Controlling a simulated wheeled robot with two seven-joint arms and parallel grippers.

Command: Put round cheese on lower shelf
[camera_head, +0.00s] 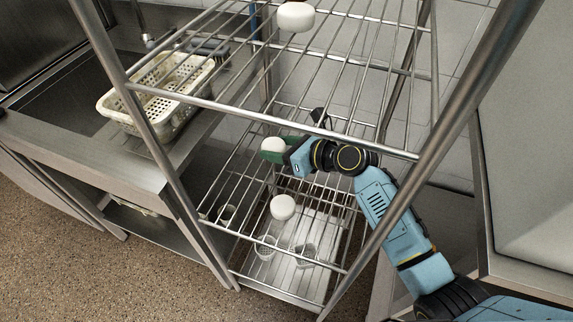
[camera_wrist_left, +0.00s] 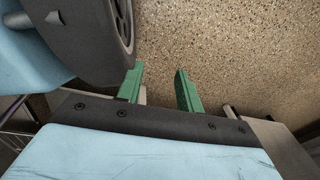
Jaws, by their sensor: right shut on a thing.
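A white round cheese (camera_head: 273,144) is in the green fingers of my right gripper (camera_head: 273,152), which is shut on it. This gripper is inside the wire rack, below the upper shelf (camera_head: 270,115) and above the lower wire shelf (camera_head: 270,238). A second white round cheese (camera_head: 282,207) appears to rest on the lower wire shelf. A third (camera_head: 296,17) sits on the upper shelf toward the back. My left gripper (camera_wrist_left: 160,88) shows only in the left wrist view; its green fingers are apart and empty over the floor.
A cream perforated basket (camera_head: 160,97) stands on the steel counter (camera_head: 150,165) left of the rack. Small cup-like containers (camera_head: 265,248) show low in the rack. Steel posts (camera_head: 440,150) and shelf rails bound my right arm closely. Speckled floor (camera_head: 90,245) is clear at the left.

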